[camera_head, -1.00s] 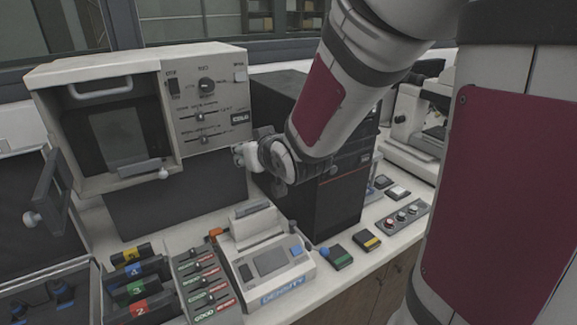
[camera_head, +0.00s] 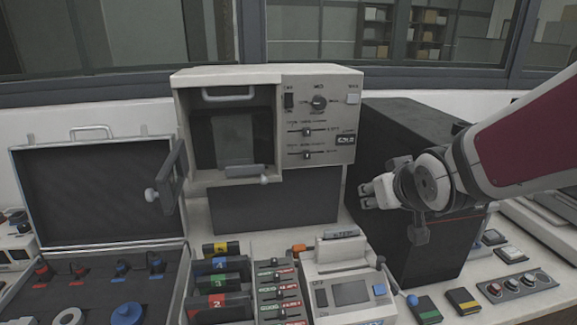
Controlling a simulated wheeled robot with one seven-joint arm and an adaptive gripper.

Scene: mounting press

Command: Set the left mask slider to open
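The mounting press (camera_head: 265,75) stands at the back centre with its door open. Its control panel has two horizontal sliders, an upper one (camera_head: 308,132) and a lower one (camera_head: 307,155). Both knobs sit near the middle of their tracks. Their labels are too small to read, so I cannot tell which is the left mask slider. My gripper (camera_head: 364,194) is to the right of the panel and lower than the sliders, in front of the black box, pointing left. It touches neither slider. Its fingertips are small, and I cannot tell whether they are open or shut.
The open press door (camera_head: 172,172) juts forward at left. A black box (camera_head: 420,130) stands right of the press. In front are the density meter (camera_head: 350,292), a row of labelled sliders (camera_head: 280,290) and numbered cartridges (camera_head: 222,278). An open case (camera_head: 95,190) lies at left.

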